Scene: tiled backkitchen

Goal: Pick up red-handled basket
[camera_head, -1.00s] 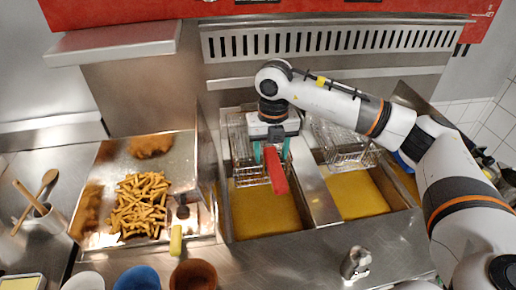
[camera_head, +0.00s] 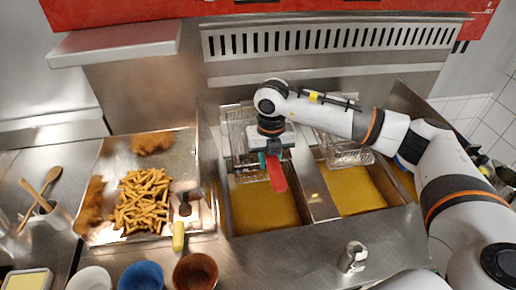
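The red handle (camera_head: 277,173) belongs to the left wire basket (camera_head: 241,131), which sits at the back of the left oil vat (camera_head: 262,208). My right gripper (camera_head: 272,157) comes in from the right and points down at the rear end of the handle. Its teal fingertips are beside the handle; the hand above partly hides them and the basket. The fingers look closed around the handle, but the grip itself is too small to see for certain. My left gripper is not in view.
A second wire basket (camera_head: 345,150) is at the right vat (camera_head: 352,192). A metal tray (camera_head: 190,225) with fries (camera_head: 142,198) and a yellow-handled tool (camera_head: 178,236) is on the left. Bowls (camera_head: 140,276) line the front edge. A vented steel panel (camera_head: 330,40) stands behind.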

